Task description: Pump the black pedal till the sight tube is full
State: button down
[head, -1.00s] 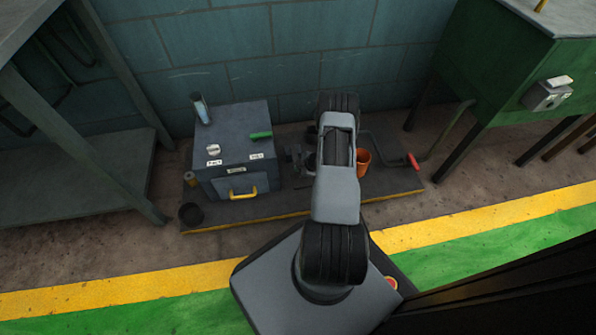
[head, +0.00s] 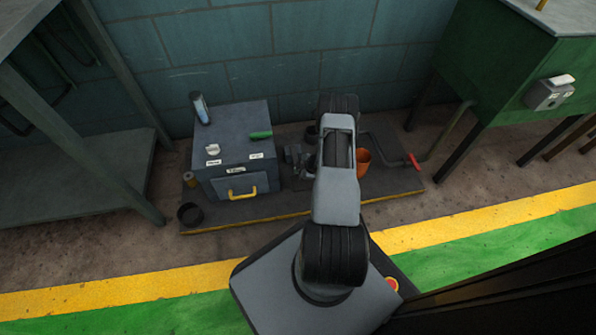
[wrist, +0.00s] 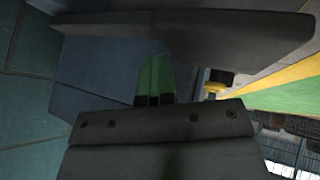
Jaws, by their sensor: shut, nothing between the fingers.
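The sight tube (head: 200,108) stands at the back left corner of a blue-grey box (head: 225,187). It looks bluish, but its level is too small to read. I cannot make out the black pedal for certain. A small dark mechanism (head: 293,155) sits just right of the box, partly behind my arm. My gripper is hidden by my arm in the head view. A green handle (head: 260,135) lies on the box top; a green part (wrist: 155,75) shows beyond the fingers.
The box has a yellow front handle (head: 240,193) and a white knob (head: 212,149). A black cup (head: 190,214) stands at the platform's left end. Right of my arm are an orange cup (head: 363,162) and a red-handled crank (head: 413,161). Benches flank the platform.

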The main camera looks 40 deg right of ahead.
jog(key=shift+s+a+f+b, duration=0.15)
jog(key=shift+f+b, duration=0.1)
jog(key=shift+f, duration=0.2)
jog(key=shift+s+f+b, duration=0.2)
jog(key=shift+f+b, duration=0.05)
jog(key=shift+f, duration=0.25)
jog(key=shift+s+a+f+b, duration=0.15)
jog(key=shift+f+b, duration=0.1)
jog(key=shift+f, duration=0.2)
dwell(1.1)
jog(key=shift+w+d+r+p, duration=0.1)
jog(key=shift+w+r+p, duration=0.15)
jog(key=shift+r+p, duration=1.05)
jog(key=shift+w+d+r+p, duration=0.1)
jog(key=shift+w+r+p, duration=0.1)
jog(key=shift+r+p, duration=1)
jog(key=shift+w+d+r, duration=0.1)
jog(key=shift+w+r, duration=0.05)
jog(key=shift+r, duration=0.6)
jog(key=shift+w+b, duration=0.1)
jog(key=shift+b, duration=0.2)
jog(key=shift+w+d+f+b, duration=0.1)
jog(key=shift+d+f+b, duration=0.05)
jog(key=shift+f+b, duration=0.2)
